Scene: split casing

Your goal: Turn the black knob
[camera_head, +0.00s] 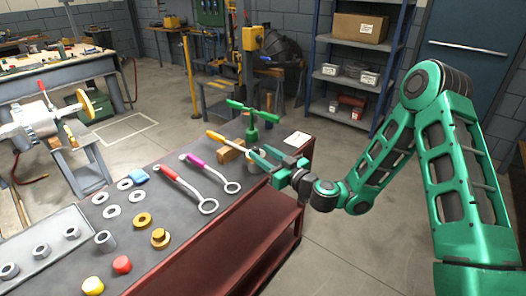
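My gripper (266,157) reaches in from the right over the far right end of the dark workbench (170,214). Its two green fingers look apart, and I see nothing clearly held between them. A green-handled fixture (252,118) stands upright just beyond the fingers. A small grey round part (255,167) sits under the fingers, partly covered by them. I cannot make out a black knob for certain; it may be hidden behind the gripper or too small to tell.
Near the gripper lie a wooden block (230,151), an orange-handled tool (215,137), a purple-handled wrench (197,160) and a red-handled wrench (170,173). Rings, nuts and caps cover the bench's left part. A white card (297,139) lies at the far corner.

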